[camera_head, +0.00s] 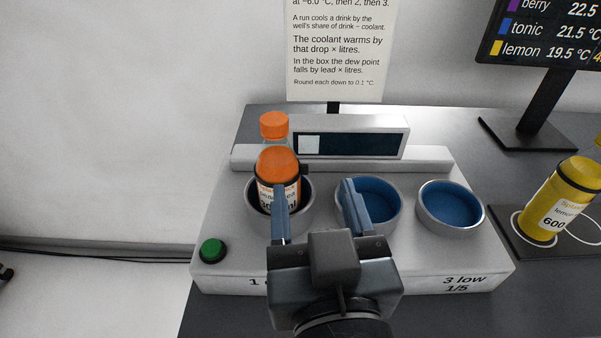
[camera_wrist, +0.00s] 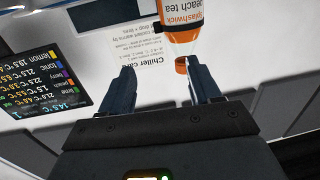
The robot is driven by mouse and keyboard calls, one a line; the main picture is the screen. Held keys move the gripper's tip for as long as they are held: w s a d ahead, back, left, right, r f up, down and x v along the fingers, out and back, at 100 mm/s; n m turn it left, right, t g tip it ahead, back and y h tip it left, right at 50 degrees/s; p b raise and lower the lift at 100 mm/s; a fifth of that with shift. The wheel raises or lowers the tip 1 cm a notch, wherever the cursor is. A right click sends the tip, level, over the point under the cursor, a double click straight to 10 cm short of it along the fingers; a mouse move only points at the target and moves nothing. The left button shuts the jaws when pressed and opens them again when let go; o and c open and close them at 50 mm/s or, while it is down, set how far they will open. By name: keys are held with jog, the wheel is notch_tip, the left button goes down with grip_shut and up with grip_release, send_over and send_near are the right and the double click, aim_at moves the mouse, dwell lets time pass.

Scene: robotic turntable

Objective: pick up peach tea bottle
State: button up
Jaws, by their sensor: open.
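The peach tea bottle (camera_head: 277,165) has an orange cap, clear neck and orange upper body. It stands upright in the left well (camera_head: 252,212) of the chiller box. In the wrist view the bottle (camera_wrist: 180,25) appears upside down, its label reading peach tea, near the right finger. My gripper (camera_head: 318,210) is open, with nothing seen between its fingers. In the head view its left finger overlaps the bottle's front and its right finger is before the middle well. I cannot tell whether the left finger touches the bottle. The bottle's lower part is hidden.
The middle well (camera_head: 378,190) and right well (camera_head: 450,203) look empty, with blue insides. A green button (camera_head: 212,250) is at the box's front left. A yellow lemon bottle (camera_head: 562,200) stands on a dark pad at right. A screen (camera_head: 545,40) stands behind it.

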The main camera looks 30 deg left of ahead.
aim_at(275, 128)
jog(key=shift+y, duration=0.4)
jog(key=a+r, duration=0.4)
jog(key=shift+s+a+r, duration=0.15)
jog(key=p+x, duration=0.2)
jog(key=x, duration=0.5)
jog(key=shift+w, duration=0.2)
jog(key=shift+c, duration=0.2)
grip_shut()
dwell(0.5)
